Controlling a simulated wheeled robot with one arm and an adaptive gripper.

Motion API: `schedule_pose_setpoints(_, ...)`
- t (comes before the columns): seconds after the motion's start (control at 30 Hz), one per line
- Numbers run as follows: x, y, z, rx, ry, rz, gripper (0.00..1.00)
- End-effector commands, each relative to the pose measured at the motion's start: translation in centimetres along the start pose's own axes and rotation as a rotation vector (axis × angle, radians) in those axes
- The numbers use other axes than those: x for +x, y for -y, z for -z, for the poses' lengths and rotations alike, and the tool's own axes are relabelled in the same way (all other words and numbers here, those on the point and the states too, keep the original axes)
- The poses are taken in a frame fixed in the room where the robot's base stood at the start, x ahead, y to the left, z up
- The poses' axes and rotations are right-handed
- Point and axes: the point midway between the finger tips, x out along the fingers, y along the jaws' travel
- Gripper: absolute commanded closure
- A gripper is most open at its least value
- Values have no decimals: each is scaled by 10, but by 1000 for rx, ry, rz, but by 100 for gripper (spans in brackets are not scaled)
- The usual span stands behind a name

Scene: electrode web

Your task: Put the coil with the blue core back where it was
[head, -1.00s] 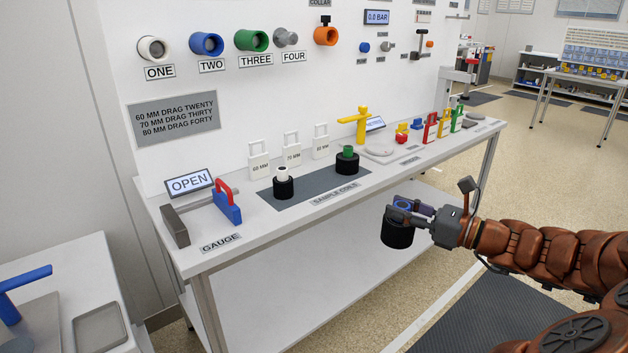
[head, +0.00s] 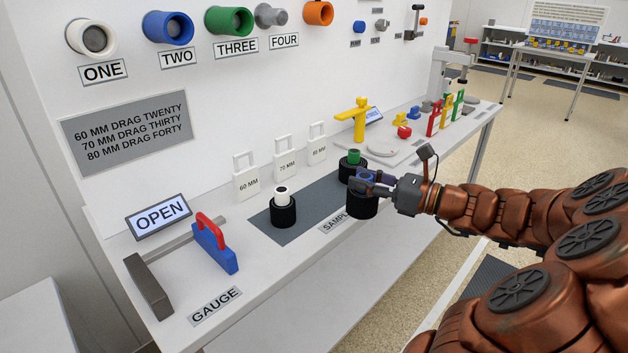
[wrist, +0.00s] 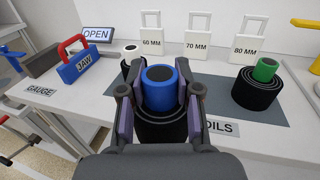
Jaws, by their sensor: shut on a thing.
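The coil with the blue core (wrist: 160,102) is a black roll around a blue tube. My gripper (wrist: 160,92) is shut on its blue core, with one finger on each side. In the head view my gripper (head: 366,184) holds the blue-core coil (head: 362,207) at the front edge of the dark grey mat (head: 308,206). I cannot tell whether the coil touches the bench. The white-core coil (head: 283,212) stands on the mat to the left. The green-core coil (head: 350,168) stands on the mat behind and slightly left of the held coil.
The 60 mm (head: 246,182), 70 mm (head: 285,160) and 80 mm (head: 317,148) tags stand behind the mat. A gauge with a blue jaw (head: 214,246) and red handle is at the left. Bare mat shows between the white-core and green-core coils.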

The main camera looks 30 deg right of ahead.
Motion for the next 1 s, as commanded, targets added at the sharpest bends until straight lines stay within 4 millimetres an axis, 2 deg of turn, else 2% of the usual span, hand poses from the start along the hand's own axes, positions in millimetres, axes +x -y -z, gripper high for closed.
schedule_pose_setpoints(0.7, 110, 49, 13, 2, 0, -6, 100)
schedule_pose_setpoints(0.8, 121, 55, 13, 0, 0, -4, 100)
schedule_pose_setpoints(1.0, 131, 60, 12, -1, 2, -2, 100)
